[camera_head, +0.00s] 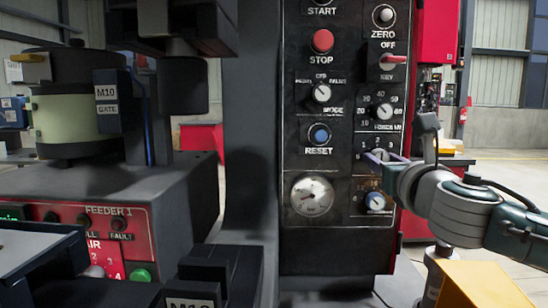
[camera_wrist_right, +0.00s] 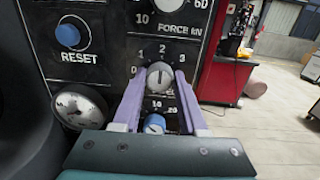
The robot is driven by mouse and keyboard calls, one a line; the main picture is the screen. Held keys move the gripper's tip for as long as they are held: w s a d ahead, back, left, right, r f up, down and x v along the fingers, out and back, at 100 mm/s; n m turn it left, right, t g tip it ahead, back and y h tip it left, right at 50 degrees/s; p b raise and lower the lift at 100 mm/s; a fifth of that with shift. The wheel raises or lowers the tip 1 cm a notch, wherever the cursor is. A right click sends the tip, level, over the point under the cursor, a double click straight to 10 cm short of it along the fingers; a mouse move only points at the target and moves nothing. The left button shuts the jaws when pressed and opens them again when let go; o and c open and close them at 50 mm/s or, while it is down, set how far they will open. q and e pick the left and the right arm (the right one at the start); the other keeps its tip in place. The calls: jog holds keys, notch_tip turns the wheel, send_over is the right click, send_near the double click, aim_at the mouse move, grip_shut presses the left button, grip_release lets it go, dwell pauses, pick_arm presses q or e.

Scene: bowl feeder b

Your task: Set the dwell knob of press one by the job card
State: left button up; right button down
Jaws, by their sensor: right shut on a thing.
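The dwell knob (camera_wrist_right: 160,75) is a grey dial with a scale showing 1, 2 and 3 in the right wrist view; its name label is hidden. Its pale pointer mark stands about upright, near the 2. My right gripper (camera_wrist_right: 159,85) is shut on this knob, one lilac finger on each side. In the head view the same gripper (camera_head: 380,160) reaches press one's dark control panel (camera_head: 340,150) from the right and covers most of the knob. My left gripper is not in view. I see no readable job card.
Below the held knob is a small blue knob (camera_wrist_right: 155,124) with a 10 and 20 scale, close under the fingers. The force knob (camera_head: 384,111) is above, the blue reset button (camera_head: 319,135) and gauge (camera_head: 312,196) to the left. The feeder (camera_head: 110,200) stands far left.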

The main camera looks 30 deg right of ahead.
jog(key=shift+f, duration=0.1)
dwell(0.3)
jog(key=shift+c, duration=2.2)
grip_release()
jog(key=v, duration=1)
jog(key=shift+p, duration=0.35)
